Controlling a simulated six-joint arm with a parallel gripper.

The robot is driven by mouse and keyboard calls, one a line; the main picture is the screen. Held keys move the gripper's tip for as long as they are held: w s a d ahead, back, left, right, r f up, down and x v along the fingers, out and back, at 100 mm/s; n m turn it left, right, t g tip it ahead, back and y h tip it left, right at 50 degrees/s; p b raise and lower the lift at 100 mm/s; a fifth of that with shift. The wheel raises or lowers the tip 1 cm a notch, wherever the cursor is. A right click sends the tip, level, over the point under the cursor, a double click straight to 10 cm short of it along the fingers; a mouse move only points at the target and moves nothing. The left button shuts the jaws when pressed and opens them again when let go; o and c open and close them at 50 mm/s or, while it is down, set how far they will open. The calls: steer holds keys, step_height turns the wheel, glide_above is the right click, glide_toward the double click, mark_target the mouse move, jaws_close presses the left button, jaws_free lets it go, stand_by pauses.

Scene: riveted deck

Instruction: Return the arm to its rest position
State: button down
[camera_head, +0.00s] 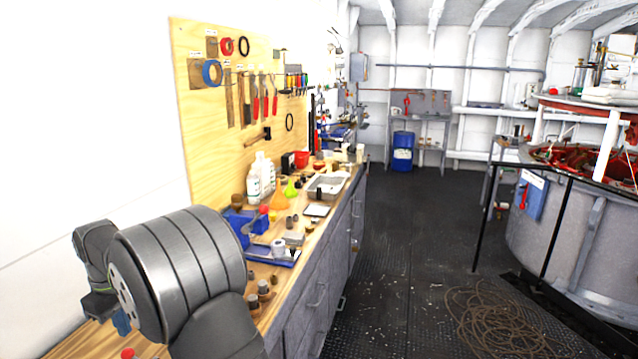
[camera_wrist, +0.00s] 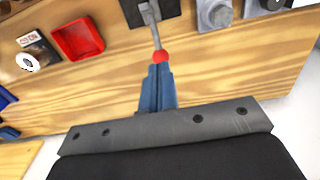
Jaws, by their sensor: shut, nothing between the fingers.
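My arm fills the lower left of the head view, bent over the near end of the wooden workbench (camera_head: 75,345). My gripper shows there only as a small blue piece (camera_head: 121,321) below the wrist. In the wrist view my gripper (camera_wrist: 159,70) points at the wooden bench top (camera_wrist: 105,95), its blue fingers shut together and empty. A red knob (camera_wrist: 161,56) on a thin grey lever lies right at the fingertips; I cannot tell whether they touch.
In the wrist view, a red tray (camera_wrist: 78,40), a tape roll (camera_wrist: 30,60) and grey metal blocks (camera_wrist: 214,14) lie around the fingers. The bench holds bottles (camera_head: 262,175) and a blue bin (camera_head: 243,225) under a tool board (camera_head: 225,115).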

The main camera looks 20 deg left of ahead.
step_height(320, 180, up, 5)
steer(key=d+f, duration=0.3)
steer(key=d, duration=0.7)
steer(key=shift+w, duration=0.25)
steer(key=a+r, duration=0.3)
steer(key=a, duration=0.7)
steer(key=f, duration=0.3)
steer(key=d+f, duration=0.1)
steer(key=f, duration=0.3)
steer(key=d+f, duration=0.1)
steer(key=f, duration=0.2)
steer(key=shift+s+d+f, duration=0.2)
steer(key=shift+d+f, duration=0.3)
steer(key=shift+d, duration=0.45)
